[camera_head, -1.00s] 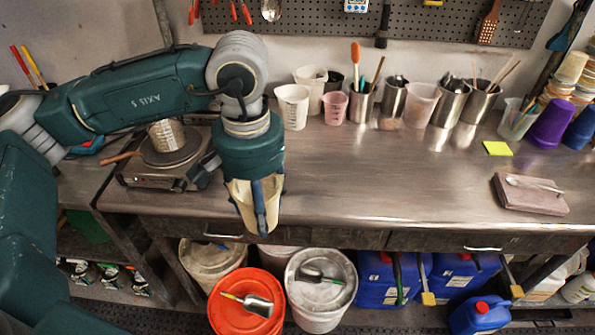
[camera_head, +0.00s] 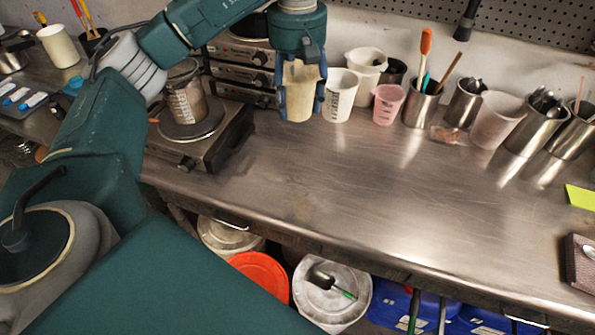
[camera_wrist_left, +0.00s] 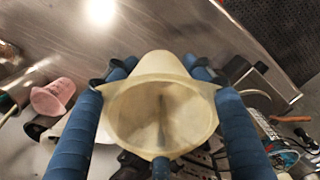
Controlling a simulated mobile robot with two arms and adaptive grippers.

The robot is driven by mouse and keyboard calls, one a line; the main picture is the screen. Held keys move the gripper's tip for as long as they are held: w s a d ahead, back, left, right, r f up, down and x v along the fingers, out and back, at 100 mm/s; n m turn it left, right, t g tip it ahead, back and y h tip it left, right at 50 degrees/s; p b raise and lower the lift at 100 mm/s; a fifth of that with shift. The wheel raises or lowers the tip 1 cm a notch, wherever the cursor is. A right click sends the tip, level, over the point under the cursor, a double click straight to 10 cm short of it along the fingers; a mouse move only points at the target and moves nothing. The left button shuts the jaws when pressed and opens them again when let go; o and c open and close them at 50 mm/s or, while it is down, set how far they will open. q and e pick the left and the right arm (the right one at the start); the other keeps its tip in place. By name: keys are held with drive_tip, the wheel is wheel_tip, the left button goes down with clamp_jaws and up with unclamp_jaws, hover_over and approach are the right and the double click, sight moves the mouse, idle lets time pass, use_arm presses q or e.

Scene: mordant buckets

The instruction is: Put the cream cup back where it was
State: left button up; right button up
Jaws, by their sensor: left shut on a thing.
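The cream cup (camera_head: 299,92) is in my left gripper (camera_head: 302,100), at the back of the steel bench beside the white measuring cups. The blue fingers are closed on both sides of it, and it looks upright. The left wrist view looks into the cup's open mouth (camera_wrist_left: 160,118), which appears empty, with the left gripper's fingers (camera_wrist_left: 160,95) around it. I cannot tell whether its base touches the bench. My right gripper is not in view.
A white measuring cup (camera_head: 339,95) stands close on the right, with a pink cup (camera_head: 387,104) and several steel tins beyond. On the left is a hot plate (camera_head: 200,137) carrying a glass beaker (camera_head: 186,98). The middle of the bench (camera_head: 330,190) is clear.

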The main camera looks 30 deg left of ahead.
use_arm(q)
drive_tip(key=f+p, duration=0.1)
drive_tip(key=f, duration=0.3)
drive_tip(key=f+p, duration=0.1)
drive_tip(key=f, duration=0.9)
drive_tip(key=shift+s+a+f+p, duration=0.1)
drive_tip(key=shift+s+f+p, duration=0.15)
drive_tip(key=shift+s+p, duration=0.15)
wheel_tip(320, 180, down, 5)
drive_tip(key=shift+w+r+p, duration=0.1)
drive_tip(key=shift+r+p, duration=0.05)
drive_tip(key=shift+p, duration=0.45)
drive_tip(key=shift+f, duration=0.2)
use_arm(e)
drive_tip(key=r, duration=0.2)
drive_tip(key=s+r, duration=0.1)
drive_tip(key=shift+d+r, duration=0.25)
use_arm(q)
drive_tip(key=o, duration=0.9)
drive_tip(key=shift+f+b, duration=0.1)
drive_tip(key=shift+b, duration=0.2)
drive_tip(key=o, duration=0.5)
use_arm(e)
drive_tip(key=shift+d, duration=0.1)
